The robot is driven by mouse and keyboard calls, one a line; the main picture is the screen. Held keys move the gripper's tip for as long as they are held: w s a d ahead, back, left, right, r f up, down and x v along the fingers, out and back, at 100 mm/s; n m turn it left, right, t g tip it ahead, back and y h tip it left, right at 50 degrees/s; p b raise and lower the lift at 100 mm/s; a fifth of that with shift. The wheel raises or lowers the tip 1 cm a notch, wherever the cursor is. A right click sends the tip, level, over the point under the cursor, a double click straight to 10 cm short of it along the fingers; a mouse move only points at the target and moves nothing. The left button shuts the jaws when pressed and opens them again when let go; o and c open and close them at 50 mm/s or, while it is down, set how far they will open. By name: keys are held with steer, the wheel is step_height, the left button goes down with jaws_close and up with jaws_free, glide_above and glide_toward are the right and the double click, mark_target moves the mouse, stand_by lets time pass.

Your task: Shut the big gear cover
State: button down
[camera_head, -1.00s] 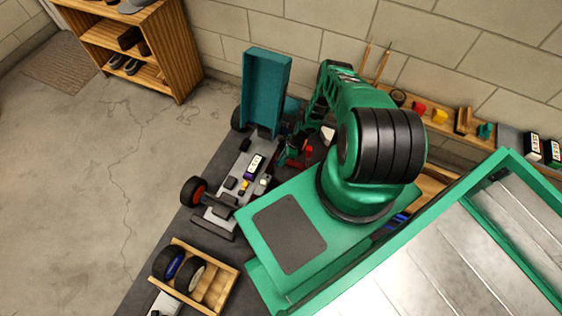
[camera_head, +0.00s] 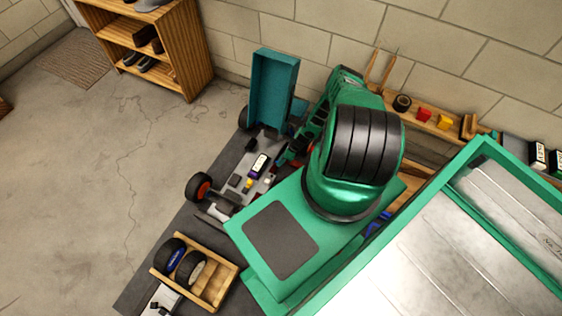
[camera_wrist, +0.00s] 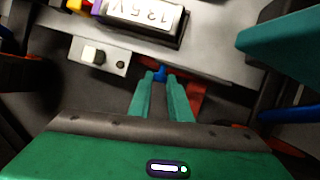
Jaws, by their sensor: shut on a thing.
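The racecar chassis (camera_head: 240,183) lies on a dark mat with its teal body shell (camera_head: 272,90) standing raised at its far end. My gripper (camera_wrist: 160,77) is low over the chassis, its two green fingers close together. Between the fingertips is a small blue part (camera_wrist: 160,72). A red part (camera_wrist: 196,93) lies right beside the fingers. I cannot tell for sure which of these belongs to the big gear cover. In the head view my own arm hides most of the gripper and the spot where it works.
A teal edge (camera_wrist: 285,42) juts in at right. A wooden tray with wheels (camera_head: 215,289) stands near the front of the mat. A shelf with small parts (camera_head: 432,120) runs along the wall.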

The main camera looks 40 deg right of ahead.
steer(key=c, duration=1.9)
jaws_free()
steer(key=shift+w+d, duration=0.25)
steer(key=shift+w, duration=0.05)
steer(key=shift+o, duration=1.3)
steer(key=shift+s+a, duration=0.1)
steer(key=shift+a, duration=0.05)
steer(key=v, duration=1.1)
